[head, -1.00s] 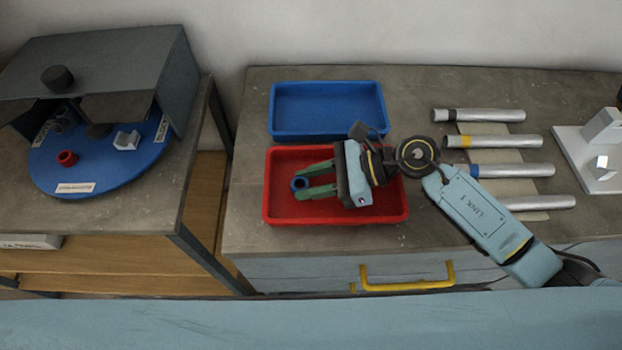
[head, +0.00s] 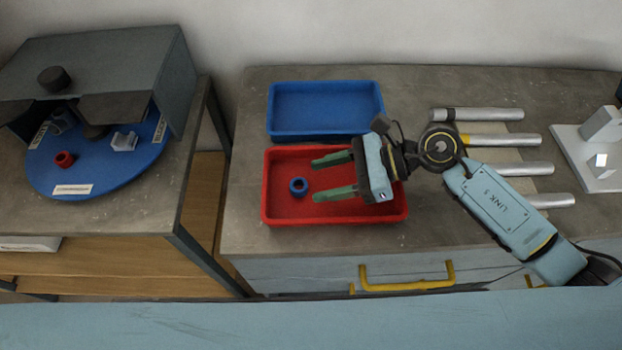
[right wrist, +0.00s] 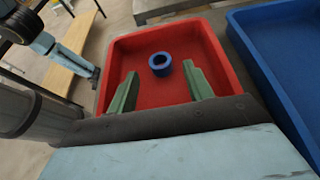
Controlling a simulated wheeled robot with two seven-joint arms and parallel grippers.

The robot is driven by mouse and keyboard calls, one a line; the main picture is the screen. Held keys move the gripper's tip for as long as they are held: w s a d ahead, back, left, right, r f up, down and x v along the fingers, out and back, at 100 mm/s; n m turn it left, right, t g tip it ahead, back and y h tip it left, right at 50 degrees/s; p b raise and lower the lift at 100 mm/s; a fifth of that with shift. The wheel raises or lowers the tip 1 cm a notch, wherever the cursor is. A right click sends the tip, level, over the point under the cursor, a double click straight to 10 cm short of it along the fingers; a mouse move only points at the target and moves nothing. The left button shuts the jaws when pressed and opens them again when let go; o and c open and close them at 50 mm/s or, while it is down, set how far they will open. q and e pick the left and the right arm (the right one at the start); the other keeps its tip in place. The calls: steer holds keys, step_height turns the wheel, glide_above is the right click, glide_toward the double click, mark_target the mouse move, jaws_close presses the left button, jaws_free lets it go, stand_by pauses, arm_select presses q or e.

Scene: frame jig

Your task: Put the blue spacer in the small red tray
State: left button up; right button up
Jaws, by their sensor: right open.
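The blue spacer (head: 298,186) is a short ring lying inside the red tray (head: 285,214), left of the tray's middle in the head view. In the right wrist view the spacer (right wrist: 160,63) sits on the floor of the red tray (right wrist: 120,60), beyond my fingertips. My right gripper (head: 316,179) is open and empty, with green fingers over the tray. It is to the right of the spacer and apart from it. The open fingers also show in the right wrist view (right wrist: 160,82). My left gripper is not in the head view.
A blue tray (head: 327,135) stands just behind the red one. Several metal tubes (head: 490,115) lie to the right. At the left, a blue turntable (head: 100,172) under a grey cover (head: 130,65) carries a red ring (head: 65,159) and other parts. A yellow drawer handle (head: 405,285) is in front.

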steer(key=b+v, duration=0.1)
steer(key=v, duration=0.7)
steer(key=shift+d+r, duration=0.1)
steer(key=shift+d, duration=0.1)
stand_by(1.2)
